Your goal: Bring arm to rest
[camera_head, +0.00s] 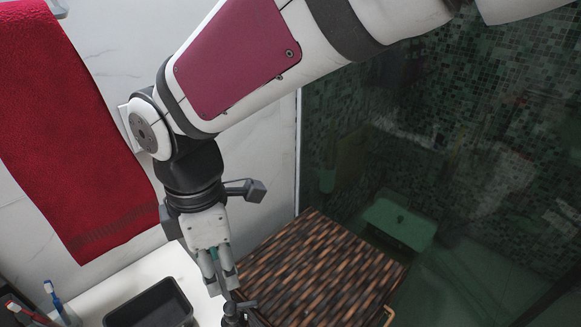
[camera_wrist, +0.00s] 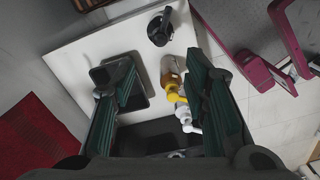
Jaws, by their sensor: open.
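My gripper (camera_head: 222,288) hangs from my bent arm in the head view and points down over the right part of the white counter (camera_head: 150,268). In the wrist view my gripper (camera_wrist: 160,75) is open, with its two dark green finger pads wide apart and nothing held between them. Below it are the white counter (camera_wrist: 88,52) and a black rectangular basin or tray (camera_wrist: 130,92). A small yellow item (camera_wrist: 176,90) and a grey-white one lie close by the right finger; whether the finger touches them cannot be told.
A dark woven basket (camera_head: 315,272) stands right of the counter, close to my gripper. A red towel (camera_head: 70,130) hangs at left. Toothbrushes (camera_head: 54,296) stand at lower left beside a black basin (camera_head: 150,306). A black round object (camera_wrist: 160,28) sits on the counter. Dark glass (camera_head: 440,150) fills the right.

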